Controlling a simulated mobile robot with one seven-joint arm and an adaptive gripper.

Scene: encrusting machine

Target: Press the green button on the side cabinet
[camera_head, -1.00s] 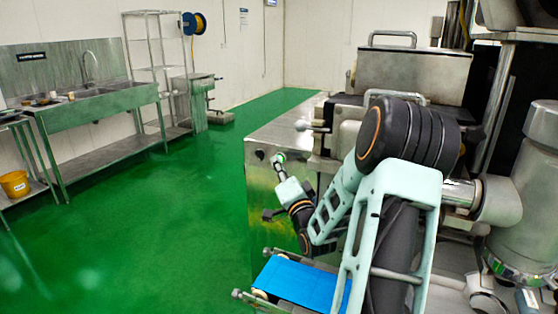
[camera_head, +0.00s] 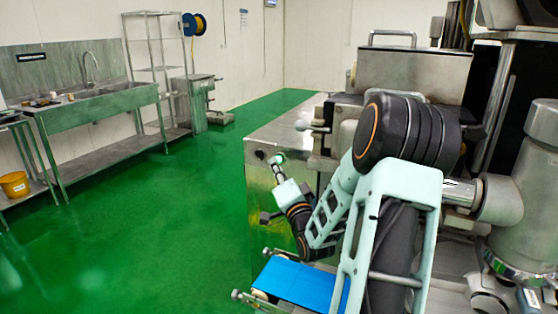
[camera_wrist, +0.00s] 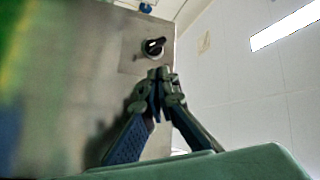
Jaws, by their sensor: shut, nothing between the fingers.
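The side cabinet (camera_head: 262,205) is a metal box with a flat top, right of centre in the head view. My gripper (camera_head: 278,159) is at its upper front face, just right of a small dark knob (camera_head: 260,155). In the wrist view the cabinet face (camera_wrist: 75,80) fills the left, and the black knob (camera_wrist: 154,46) stands just beyond my fingertips (camera_wrist: 160,74). The fingers are together and empty. I cannot make out the green button; my fingers may hide it. I cannot tell whether the fingertips touch the panel.
A blue conveyor belt (camera_head: 295,279) lies below my forearm. Machinery (camera_head: 412,75) stands behind my arm. A sink bench (camera_head: 95,105), a wire shelf (camera_head: 150,65) and a yellow bucket (camera_head: 15,184) are at the left. The green floor (camera_head: 150,220) between is clear.

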